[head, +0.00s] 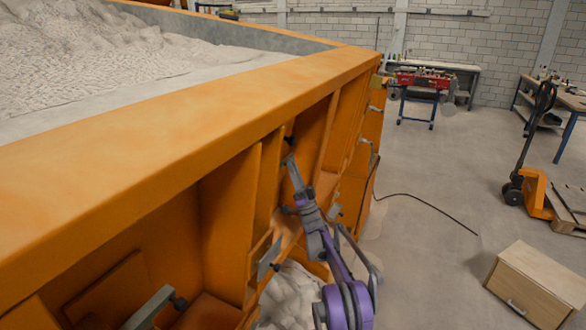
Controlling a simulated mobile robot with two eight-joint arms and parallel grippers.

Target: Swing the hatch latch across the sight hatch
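The orange sandbed (190,100) fills the left side, with ribs and recesses along its outer wall. A raised orange panel (108,288) sits in the lower-left recess; I cannot tell if it is the sight hatch. A grey-green bar (148,309) with a dark knob slants beside it, partly cut off by the bottom edge; it may be the hatch latch. My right gripper (290,160) is at the end of my purple and grey arm, close to the wall's ribs, well up and right of the bar. Its fingers are too small to read. My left gripper is not in view.
Pale sand (75,45) fills the bed, and more lies on the floor (290,298) beneath it. A wooden cabinet (535,284) and an orange pallet jack (530,190) stand at right. A cable (430,205) crosses the otherwise open floor.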

